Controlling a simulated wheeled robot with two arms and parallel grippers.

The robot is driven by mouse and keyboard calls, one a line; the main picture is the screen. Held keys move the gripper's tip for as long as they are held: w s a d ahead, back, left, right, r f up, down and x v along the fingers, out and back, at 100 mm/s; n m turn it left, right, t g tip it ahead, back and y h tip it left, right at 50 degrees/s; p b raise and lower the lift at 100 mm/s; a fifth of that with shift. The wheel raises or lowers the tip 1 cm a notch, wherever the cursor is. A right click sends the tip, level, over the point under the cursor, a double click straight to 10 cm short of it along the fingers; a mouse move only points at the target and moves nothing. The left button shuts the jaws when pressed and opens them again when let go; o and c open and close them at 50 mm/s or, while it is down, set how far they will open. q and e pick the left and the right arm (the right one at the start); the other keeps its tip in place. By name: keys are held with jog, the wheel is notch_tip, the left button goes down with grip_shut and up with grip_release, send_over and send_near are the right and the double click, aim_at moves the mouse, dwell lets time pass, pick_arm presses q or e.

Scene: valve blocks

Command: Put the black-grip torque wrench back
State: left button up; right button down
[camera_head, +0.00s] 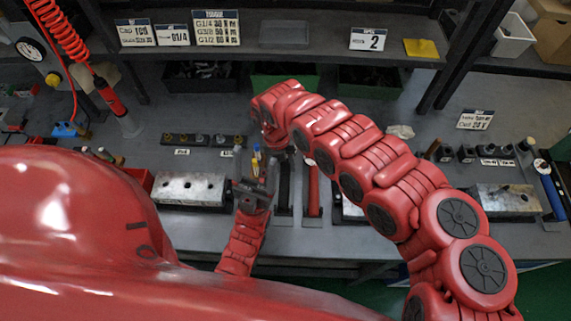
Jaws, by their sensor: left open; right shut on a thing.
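The black-grip torque wrench (284,188) shows as a dark upright bar in the middle of the bench, beside a red-handled tool (313,190). My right arm arches in from the right, and its gripper (276,143) is shut at the upper end of what appears to be the black-grip wrench. The wrist hides most of this grip. My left gripper (257,188) is open, just left of the black bar, with its dark fingers pointing away from me. I cannot tell whether the wrench touches its rest.
A metal valve block (190,188) lies to the left and another (508,199) to the right. A row of fittings (202,140) stands behind. A shelf with label cards (216,28) spans the back. My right arm covers much of the bench right of centre.

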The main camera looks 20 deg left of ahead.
jog(key=shift+f, duration=0.15)
jog(key=shift+f+b, duration=0.35)
jog(key=shift+b, duration=0.15)
jog(key=shift+f+b, duration=0.65)
jog(key=shift+f, duration=0.05)
jog(key=shift+f+b, duration=0.75)
jog(key=shift+f, duration=0.05)
jog(key=shift+c, duration=2.2)
grip_release()
